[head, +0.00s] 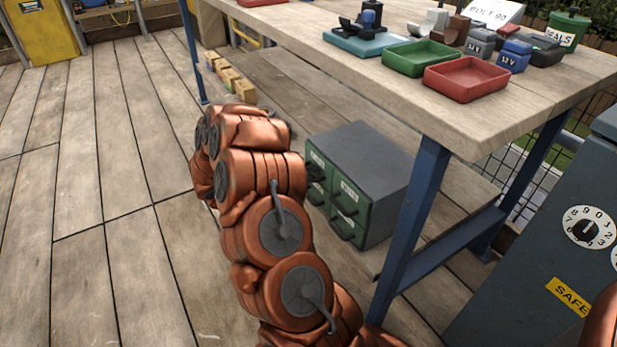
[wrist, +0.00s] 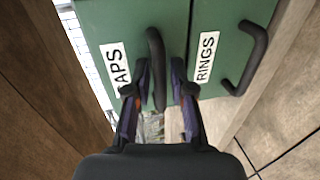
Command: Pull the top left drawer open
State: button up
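In the wrist view, seen turned sideways, the upper left drawer (wrist: 105,22) has a label partly hidden, reading "APS". Its dark bar handle (wrist: 156,60) stands between the fingers of my gripper (wrist: 160,75). The fingers are apart, with a gap visible on each side of the handle. The drawer labelled "RINGS" (wrist: 207,57) lies below it, with its own handle (wrist: 246,60). Both fronts look flush. In the head view my arm hides most of the gripper.
The workbench (head: 500,125) overhangs the cabinet, and its blue leg (head: 412,225) stands close to the cabinet's right side. A grey safe (head: 550,260) is at the right. Small wooden blocks (head: 230,80) lie behind my arm. The deck at left is clear.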

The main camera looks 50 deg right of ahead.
jog(key=shift+c, duration=0.2)
grip_shut()
dwell(0.4)
